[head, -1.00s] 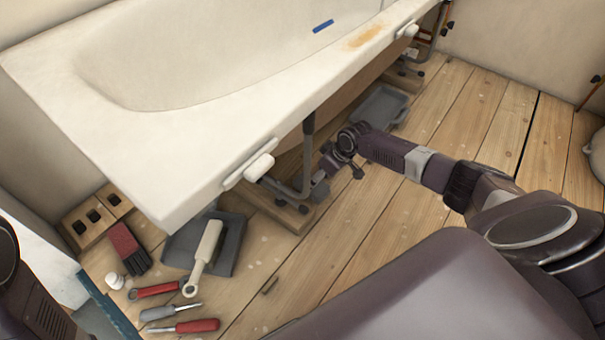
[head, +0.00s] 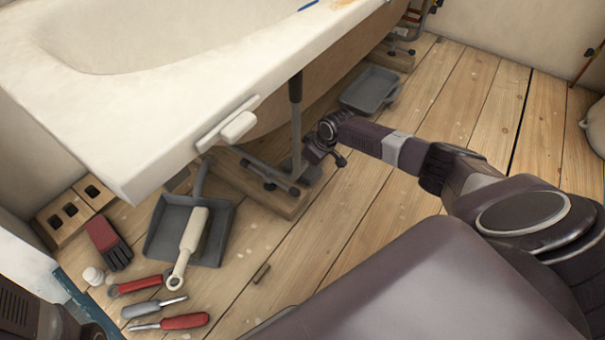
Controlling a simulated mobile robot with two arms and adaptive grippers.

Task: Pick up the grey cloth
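A small dark grey patch (head: 309,176) lies on the floor beside the bath's support foot; it may be the grey cloth, but it is too small and too covered to be sure. My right gripper (head: 325,163) is low over the floor at the bath's edge, just above and beside this patch. Its fingers look spread apart, with nothing clearly seen between them; the tips are hard to make out. My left arm shows only at the lower left corner, and its gripper is out of view.
The white bath (head: 150,130) overhangs the floor, with its metal leg (head: 296,125) and wooden block (head: 262,188) close to my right gripper. A grey dustpan (head: 215,238), a red brush (head: 108,243) and several hand tools lie front left. A grey tray (head: 370,90) lies behind. Floorboards at right are clear.

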